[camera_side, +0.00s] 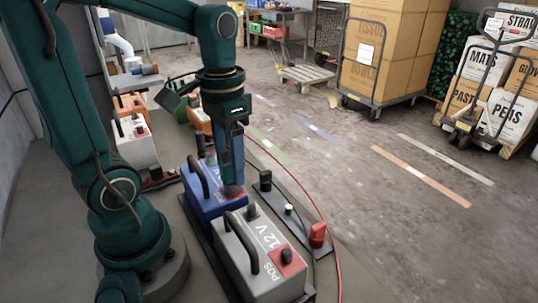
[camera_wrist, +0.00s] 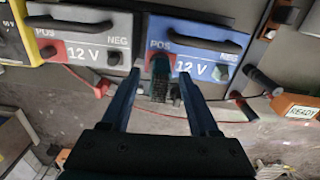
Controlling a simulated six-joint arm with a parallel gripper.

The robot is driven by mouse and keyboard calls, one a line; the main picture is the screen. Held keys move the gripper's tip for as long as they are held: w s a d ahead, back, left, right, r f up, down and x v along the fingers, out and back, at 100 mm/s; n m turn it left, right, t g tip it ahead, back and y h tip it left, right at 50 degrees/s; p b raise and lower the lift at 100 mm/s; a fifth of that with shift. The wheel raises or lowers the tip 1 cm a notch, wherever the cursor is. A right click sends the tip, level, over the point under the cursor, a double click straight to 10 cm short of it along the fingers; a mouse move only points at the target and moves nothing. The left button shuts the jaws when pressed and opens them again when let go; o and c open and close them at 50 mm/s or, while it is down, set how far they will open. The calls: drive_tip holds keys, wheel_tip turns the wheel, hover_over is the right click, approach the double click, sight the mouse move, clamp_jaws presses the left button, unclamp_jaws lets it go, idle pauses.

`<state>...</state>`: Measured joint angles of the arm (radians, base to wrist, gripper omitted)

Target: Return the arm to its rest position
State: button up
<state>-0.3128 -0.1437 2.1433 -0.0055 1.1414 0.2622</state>
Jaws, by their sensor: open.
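My gripper (camera_side: 232,183) points down over the positive end of the blue 12 V battery (camera_side: 203,207). In the wrist view, my gripper (camera_wrist: 163,72) has its two fingers apart. A dark greenish clamp-like piece (camera_wrist: 160,68) sits at the red POS corner of the blue battery (camera_wrist: 205,62), between the fingers in the picture. I cannot tell whether either finger touches it. My arm reaches over from the left, bent at the elbow.
A grey 12 V battery (camera_side: 250,262) stands in front of the blue one. A black strip with a red clamp (camera_side: 318,235) and a red cable (camera_side: 325,215) lie to the right. Orange and white units (camera_side: 135,145) stand behind. The floor at right is open, with loaded carts beyond.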

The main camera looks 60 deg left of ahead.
drive_tip(key=n, duration=0.7)
drive_tip(key=shift+r, duration=0.1)
idle(0.5)
